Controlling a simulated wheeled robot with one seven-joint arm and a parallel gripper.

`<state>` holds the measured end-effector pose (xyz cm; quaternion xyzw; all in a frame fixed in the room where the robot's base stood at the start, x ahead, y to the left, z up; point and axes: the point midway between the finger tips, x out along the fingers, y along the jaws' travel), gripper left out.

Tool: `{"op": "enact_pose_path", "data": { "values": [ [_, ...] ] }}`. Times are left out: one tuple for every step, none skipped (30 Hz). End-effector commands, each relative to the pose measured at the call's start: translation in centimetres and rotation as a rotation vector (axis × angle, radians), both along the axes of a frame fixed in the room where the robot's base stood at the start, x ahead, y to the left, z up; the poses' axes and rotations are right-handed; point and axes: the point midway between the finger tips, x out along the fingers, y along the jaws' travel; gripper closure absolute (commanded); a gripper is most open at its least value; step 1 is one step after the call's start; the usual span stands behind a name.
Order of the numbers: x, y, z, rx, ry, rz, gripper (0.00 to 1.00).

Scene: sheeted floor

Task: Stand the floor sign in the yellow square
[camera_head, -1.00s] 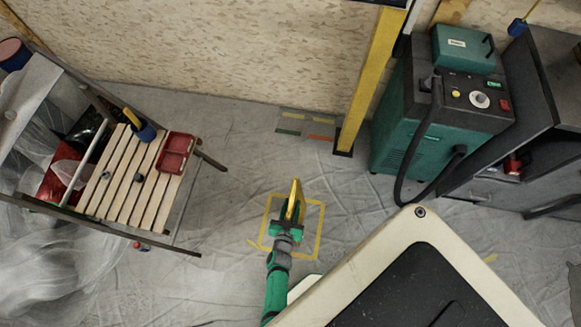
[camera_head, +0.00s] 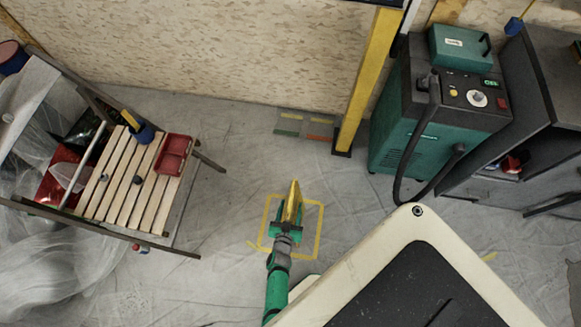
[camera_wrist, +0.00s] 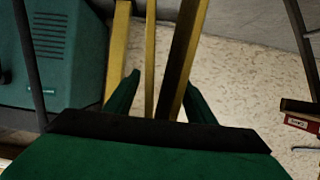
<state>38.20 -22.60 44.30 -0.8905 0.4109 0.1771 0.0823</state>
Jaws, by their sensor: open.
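The floor sign (camera_head: 293,203) is a narrow yellow folded board. In the head view it is within the outline of the yellow square (camera_head: 319,225) taped on the floor. Its foot is partly hidden by my gripper (camera_head: 287,222), so I cannot tell whether it touches the floor. In the wrist view my green fingers (camera_wrist: 160,90) are apart, with the sign's yellow panels (camera_wrist: 186,50) seen edge-on between them. The gripper is open around the sign.
A green machine (camera_head: 405,145) with a black hose stands at the right beside a yellow post (camera_head: 370,80). A slatted wooden bench (camera_head: 115,180) with a red tray (camera_head: 172,155) is at the left. Sheeted floor lies clear between the bench and the square.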

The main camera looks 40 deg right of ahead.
Motion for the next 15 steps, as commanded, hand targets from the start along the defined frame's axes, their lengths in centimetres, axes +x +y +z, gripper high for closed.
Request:
{"op": "enact_pose_path", "data": {
  "values": [
    [0.0,0.0,0.1,0.0,0.0,0.0,0.5],
    [0.0,0.0,0.2,0.0,0.0,0.0,0.5],
    [-0.2,0.3,0.2,0.0,0.0,0.0,0.5],
    [-0.3,0.5,0.3,0.001,0.0,0.001,0.5],
    [-0.5,0.8,0.4,0.002,0.0,0.001,0.5],
    [-0.8,1.2,0.6,0.002,0.0,0.001,0.5],
    [-1.1,1.4,0.8,0.002,0.0,0.001,0.5],
    [-1.4,1.7,0.9,0.002,0.001,0.001,0.5],
    [-1.8,2.2,1.2,0.002,0.001,0.001,0.5],
    [-2.1,2.6,1.4,0.002,0.001,0.002,0.5],
    [-2.5,3.1,1.6,0.002,0.001,0.002,0.5],
    [-2.9,3.5,1.9,0.001,0.0,0.001,0.5],
    [-3.3,3.9,2.1,0.002,0.001,0.0,0.5],
    [-3.6,4.3,2.3,0.002,0.001,0.0,0.5],
    [-4.1,4.9,2.6,0.002,0.001,0.001,0.5]
  ]
}}
